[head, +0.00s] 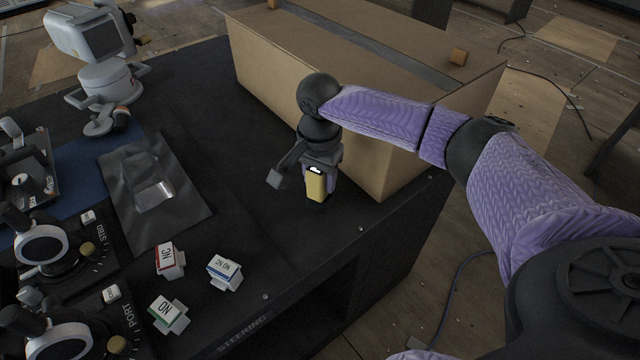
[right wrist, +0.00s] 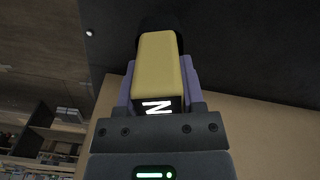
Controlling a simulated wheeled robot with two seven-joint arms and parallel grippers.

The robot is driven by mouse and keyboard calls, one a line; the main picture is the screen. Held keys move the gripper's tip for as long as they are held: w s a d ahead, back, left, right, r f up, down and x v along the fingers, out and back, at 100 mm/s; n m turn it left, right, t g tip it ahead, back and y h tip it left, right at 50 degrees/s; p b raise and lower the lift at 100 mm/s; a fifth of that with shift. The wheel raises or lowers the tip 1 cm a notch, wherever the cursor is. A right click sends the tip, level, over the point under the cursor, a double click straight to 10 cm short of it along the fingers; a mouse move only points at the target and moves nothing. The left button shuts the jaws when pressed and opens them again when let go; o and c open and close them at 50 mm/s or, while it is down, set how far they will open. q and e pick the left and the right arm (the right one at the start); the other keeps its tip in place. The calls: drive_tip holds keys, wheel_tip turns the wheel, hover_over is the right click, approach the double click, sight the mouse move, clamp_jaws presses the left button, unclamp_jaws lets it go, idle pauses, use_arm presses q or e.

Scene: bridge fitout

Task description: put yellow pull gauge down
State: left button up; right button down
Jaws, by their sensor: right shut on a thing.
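The yellow pull gauge (head: 316,187) is a small yellow block with a dark end, seen in the head view below my right gripper (head: 318,172). In the right wrist view the yellow pull gauge (right wrist: 160,65) sits between the fingers of my right gripper (right wrist: 160,88), with a white letter on a dark face near the palm. My right gripper is shut on it, over the black console top (head: 230,160) beside the cardboard box. I cannot tell whether its lower end touches the surface. My left gripper is not in view.
A large open cardboard box (head: 300,90) stands right behind the gripper. Small labelled blocks, one with red (head: 168,260), one with blue (head: 224,272) and one with green (head: 168,313), lie front left. A dark sheet (head: 185,205) lies left. Bare console top lies between.

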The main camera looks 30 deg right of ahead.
drive_tip(key=shift+f, duration=0.75)
drive_tip(key=shift+r, duration=0.15)
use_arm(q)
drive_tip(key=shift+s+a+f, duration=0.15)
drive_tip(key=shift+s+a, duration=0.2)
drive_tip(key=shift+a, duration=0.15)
use_arm(e)
drive_tip(key=shift+c, duration=1.4)
unclamp_jaws()
drive_tip(key=shift+o, duration=0.4)
wheel_tip(320, 180, up, 12)
drive_tip(key=p, duration=0.5)
drive_tip(key=shift+r, duration=0.1)
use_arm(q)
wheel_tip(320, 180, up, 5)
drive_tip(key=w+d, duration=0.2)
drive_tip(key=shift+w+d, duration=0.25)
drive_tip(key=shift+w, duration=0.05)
